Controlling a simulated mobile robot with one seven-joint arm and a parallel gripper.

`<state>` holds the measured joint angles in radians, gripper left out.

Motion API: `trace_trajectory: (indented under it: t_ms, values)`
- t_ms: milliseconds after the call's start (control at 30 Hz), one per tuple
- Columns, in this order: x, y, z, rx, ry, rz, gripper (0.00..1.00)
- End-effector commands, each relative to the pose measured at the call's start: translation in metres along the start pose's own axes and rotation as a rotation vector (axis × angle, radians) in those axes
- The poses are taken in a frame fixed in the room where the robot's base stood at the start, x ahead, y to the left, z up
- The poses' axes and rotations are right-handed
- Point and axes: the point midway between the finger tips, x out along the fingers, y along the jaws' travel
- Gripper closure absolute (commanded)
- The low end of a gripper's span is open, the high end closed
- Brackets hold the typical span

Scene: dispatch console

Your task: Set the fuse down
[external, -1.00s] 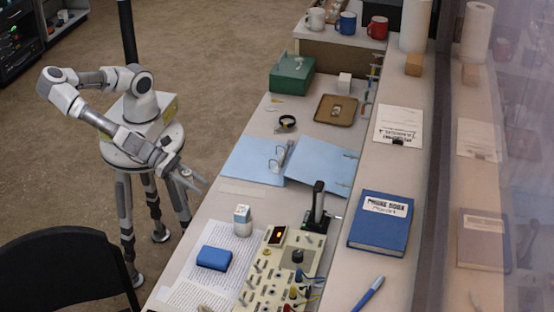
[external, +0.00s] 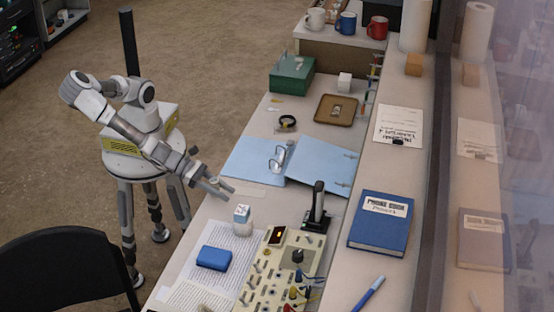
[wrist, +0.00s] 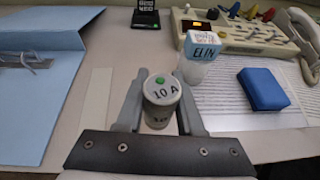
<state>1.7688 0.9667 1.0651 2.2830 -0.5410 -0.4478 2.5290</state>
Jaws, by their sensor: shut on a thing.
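A pale cylindrical fuse (wrist: 160,100) marked "10 A", with a green dot on its end, is between my fingers in the wrist view. My gripper (wrist: 163,88) is shut on it, one finger on each side. In the external view my gripper (external: 226,189) is over the near edge of the desk, close to the blue binder. The fuse cannot be made out there. The wrist view does not clearly show how far the fuse is above the desk.
A white bottle (external: 242,220) with a blue-and-white upper part stands close by. A blue block (external: 214,258) lies on printed sheets. The switch panel (external: 270,285) is beyond. The open binder (external: 258,160) and a pale strip (wrist: 95,105) lie left in the wrist view.

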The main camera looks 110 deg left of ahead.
Motion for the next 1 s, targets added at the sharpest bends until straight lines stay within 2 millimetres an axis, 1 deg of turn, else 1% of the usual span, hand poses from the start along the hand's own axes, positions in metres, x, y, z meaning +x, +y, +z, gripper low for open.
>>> trace_trajectory:
  t_ms: [33,100,267,533,933,967,1000]
  values:
    - [0.007,0.004,-0.003,-0.004,0.0,0.002,1.0]
    - [0.012,0.006,-0.004,-0.003,0.0,0.0,1.0]
    - [0.017,0.008,-0.006,0.0,-0.001,-0.002,1.0]
    - [0.031,0.008,-0.04,-0.001,0.0,0.0,1.0]
    - [0.032,0.008,-0.043,0.002,-0.001,-0.001,1.0]
    - [0.032,0.008,-0.043,0.001,-0.001,-0.001,0.6]
    - [0.032,0.008,-0.043,0.0,-0.001,-0.001,0.53]
